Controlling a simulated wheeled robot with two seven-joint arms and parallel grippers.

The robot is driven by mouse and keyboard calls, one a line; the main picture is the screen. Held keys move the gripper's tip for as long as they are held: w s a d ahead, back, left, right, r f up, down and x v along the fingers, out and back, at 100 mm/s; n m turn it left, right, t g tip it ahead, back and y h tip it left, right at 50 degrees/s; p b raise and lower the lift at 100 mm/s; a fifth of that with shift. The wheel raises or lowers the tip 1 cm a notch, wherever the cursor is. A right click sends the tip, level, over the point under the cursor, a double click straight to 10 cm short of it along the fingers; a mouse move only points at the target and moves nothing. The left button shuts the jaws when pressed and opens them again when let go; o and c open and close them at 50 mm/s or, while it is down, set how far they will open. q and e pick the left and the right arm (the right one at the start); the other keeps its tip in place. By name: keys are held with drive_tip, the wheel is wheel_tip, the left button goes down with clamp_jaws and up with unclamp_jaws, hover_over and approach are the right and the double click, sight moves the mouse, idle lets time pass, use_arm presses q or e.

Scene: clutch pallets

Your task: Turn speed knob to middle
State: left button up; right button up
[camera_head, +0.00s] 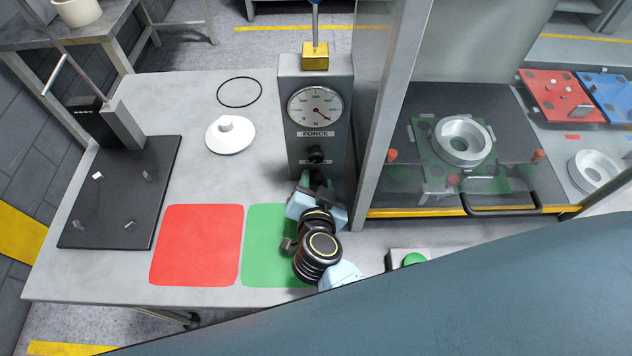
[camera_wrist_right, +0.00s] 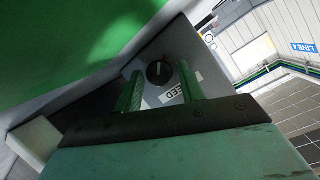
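The speed knob (camera_head: 315,154) is a small round black knob on the front of the grey force tester (camera_head: 289,144), below its dial. In the right wrist view the knob (camera_wrist_right: 158,73) shows a pale pointer line, with a partly hidden "SPEED" label (camera_wrist_right: 173,94) beside it. My right gripper (camera_head: 314,179) is just below the knob in the head view. In the wrist view its two green fingers (camera_wrist_right: 160,88) are apart, and the knob appears beyond them, between their tips. I see no contact with the knob. My left gripper is not in view.
A red mat (camera_head: 197,245) and a green mat (camera_head: 262,240) lie on the table in front. A white disc (camera_head: 230,137) and a black ring (camera_head: 240,92) lie left of the tester. A clear-fronted press station (camera_head: 418,215) stands close on the right.

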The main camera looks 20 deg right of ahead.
drive_tip(key=c, duration=0.7)
drive_tip(key=shift+r+m+p, duration=0.1)
drive_tip(key=shift+m+p, duration=0.2)
drive_tip(key=shift+p, duration=0.55)
drive_tip(key=shift+m+y+p, duration=0.4)
drive_tip(key=shift+p, duration=0.2)
drive_tip(key=shift+f+m, duration=0.2)
drive_tip(key=shift+m, duration=0.1)
drive_tip(key=o, duration=1)
drive_tip(key=p+v, duration=0.1)
drive_tip(key=v, duration=1.2)
drive_tip(key=shift+s+d, duration=0.15)
drive_tip(key=shift+s, duration=0.15)
drive_tip(key=shift+f, duration=0.1)
